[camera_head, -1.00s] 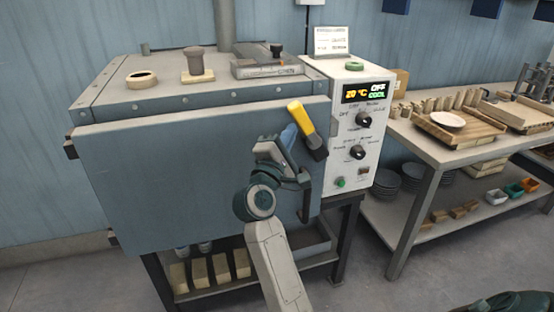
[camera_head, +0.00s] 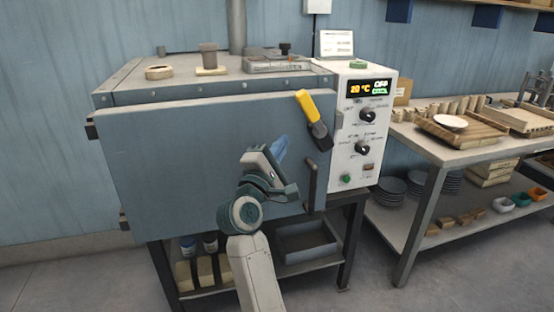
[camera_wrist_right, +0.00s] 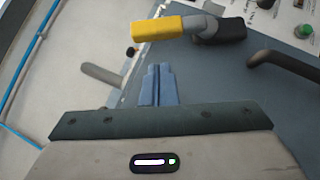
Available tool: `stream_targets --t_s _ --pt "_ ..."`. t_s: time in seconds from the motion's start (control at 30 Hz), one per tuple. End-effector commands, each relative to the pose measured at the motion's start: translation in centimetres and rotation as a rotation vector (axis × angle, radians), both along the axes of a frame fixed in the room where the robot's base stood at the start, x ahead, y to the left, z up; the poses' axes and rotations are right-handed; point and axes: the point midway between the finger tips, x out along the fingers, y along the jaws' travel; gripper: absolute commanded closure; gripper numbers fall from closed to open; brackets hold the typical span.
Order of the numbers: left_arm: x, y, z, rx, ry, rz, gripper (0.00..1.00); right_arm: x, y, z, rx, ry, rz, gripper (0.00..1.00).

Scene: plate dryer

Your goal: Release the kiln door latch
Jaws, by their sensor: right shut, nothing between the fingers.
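The kiln (camera_head: 200,160) has a blue-grey front door. The latch (camera_head: 308,106) is at the door's upper right corner, with a yellow grip pointing up and to the left and a dark base. In the right wrist view the yellow latch grip (camera_wrist_right: 160,28) lies beyond my fingers. My right gripper (camera_head: 279,147) is shut and empty, in front of the door, below and left of the latch and apart from it. Its blue fingers (camera_wrist_right: 157,85) are together in the right wrist view. A black door handle (camera_head: 310,186) is below the latch. My left gripper is not in view.
The white control panel (camera_head: 361,130) with knobs and a lit display stands right of the door. A work table (camera_head: 440,155) with pots and trays is farther right. A shelf with bricks (camera_head: 205,270) is under the kiln. The floor in front is clear.

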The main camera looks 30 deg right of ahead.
Motion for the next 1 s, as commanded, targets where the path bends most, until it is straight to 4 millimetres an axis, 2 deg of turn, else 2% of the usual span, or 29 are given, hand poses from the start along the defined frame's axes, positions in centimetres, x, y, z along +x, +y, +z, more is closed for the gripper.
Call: stream_targets --t_s 0.23,0.77,0.87,0.97,1.0 --pt "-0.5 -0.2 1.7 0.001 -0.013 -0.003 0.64 0.0 0.2 -0.3 -0.001 0.000 -0.002 1.00" --pt "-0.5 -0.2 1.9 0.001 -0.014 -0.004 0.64 0.0 0.2 -0.3 -0.001 0.001 -0.002 1.00" --pt "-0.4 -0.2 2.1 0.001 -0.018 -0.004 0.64 0.5 0.4 -0.7 -0.049 0.048 -0.013 1.00" --pt "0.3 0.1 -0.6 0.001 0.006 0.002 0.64 1.9 1.1 -2.5 -0.227 0.215 -0.057 1.00" --pt "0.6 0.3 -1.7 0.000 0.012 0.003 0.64 2.8 1.6 -3.9 -0.344 0.322 -0.081 1.00"
